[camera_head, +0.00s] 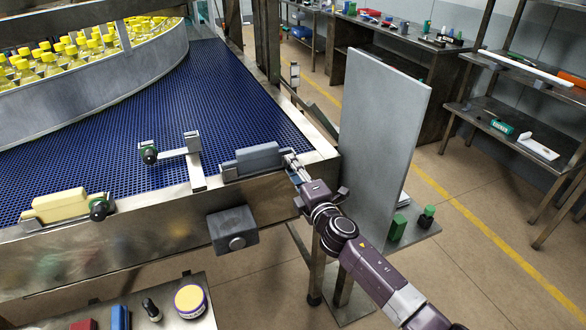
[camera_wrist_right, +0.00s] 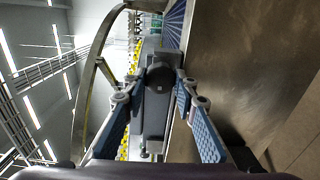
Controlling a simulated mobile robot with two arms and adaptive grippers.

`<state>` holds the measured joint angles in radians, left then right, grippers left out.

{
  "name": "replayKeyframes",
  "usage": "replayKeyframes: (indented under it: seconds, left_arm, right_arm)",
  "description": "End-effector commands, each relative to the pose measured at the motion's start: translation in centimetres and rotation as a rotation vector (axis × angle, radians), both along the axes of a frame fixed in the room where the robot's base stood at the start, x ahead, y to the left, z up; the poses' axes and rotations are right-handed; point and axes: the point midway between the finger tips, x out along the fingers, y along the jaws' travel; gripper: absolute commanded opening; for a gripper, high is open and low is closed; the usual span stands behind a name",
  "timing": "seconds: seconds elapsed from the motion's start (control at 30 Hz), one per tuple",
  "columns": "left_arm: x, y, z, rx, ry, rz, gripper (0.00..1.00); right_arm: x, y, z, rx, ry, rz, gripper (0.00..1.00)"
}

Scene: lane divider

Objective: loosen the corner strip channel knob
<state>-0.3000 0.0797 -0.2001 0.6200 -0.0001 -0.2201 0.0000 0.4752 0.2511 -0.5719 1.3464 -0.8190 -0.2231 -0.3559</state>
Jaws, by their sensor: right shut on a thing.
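A dark round knob (camera_wrist_right: 161,76) shows in the right wrist view, at the near end of a long grey block. My right gripper (camera_wrist_right: 160,84) has its two blue-padded fingers on either side of the knob and is shut on it. In the head view my right gripper (camera_head: 289,158) is at the right end of a blue-grey block (camera_head: 258,158) on the conveyor's corner edge. The gripper hides the knob there. My left gripper is in neither view.
A grey upright panel (camera_head: 385,130) stands close right of my arm. A grey box (camera_head: 233,230) juts from the conveyor's front. Yellow-capped bottles (camera_head: 85,45) stand at the back left.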

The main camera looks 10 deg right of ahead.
Motion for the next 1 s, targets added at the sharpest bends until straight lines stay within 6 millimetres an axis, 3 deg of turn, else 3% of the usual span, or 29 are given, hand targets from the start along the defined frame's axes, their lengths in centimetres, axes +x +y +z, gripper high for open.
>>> replayKeyframes:
  seconds: [0.5, 0.53, 0.67, 1.0]
  left_arm:
    - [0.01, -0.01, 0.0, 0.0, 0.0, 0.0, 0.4]
    - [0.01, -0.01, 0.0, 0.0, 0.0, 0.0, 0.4]
    - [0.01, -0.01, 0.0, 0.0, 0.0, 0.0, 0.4]
    - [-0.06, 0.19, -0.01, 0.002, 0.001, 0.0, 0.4]
  right_arm:
    - [0.08, 0.01, 0.26, -0.018, -0.009, 0.0, 0.02]
    - [0.08, 0.01, 0.27, -0.018, -0.009, 0.0, 0.27]
    - [0.07, 0.02, 0.22, -0.018, -0.008, 0.0, 0.42]
    - [-0.1, -0.04, 0.05, -0.018, -0.006, 0.0, 0.44]
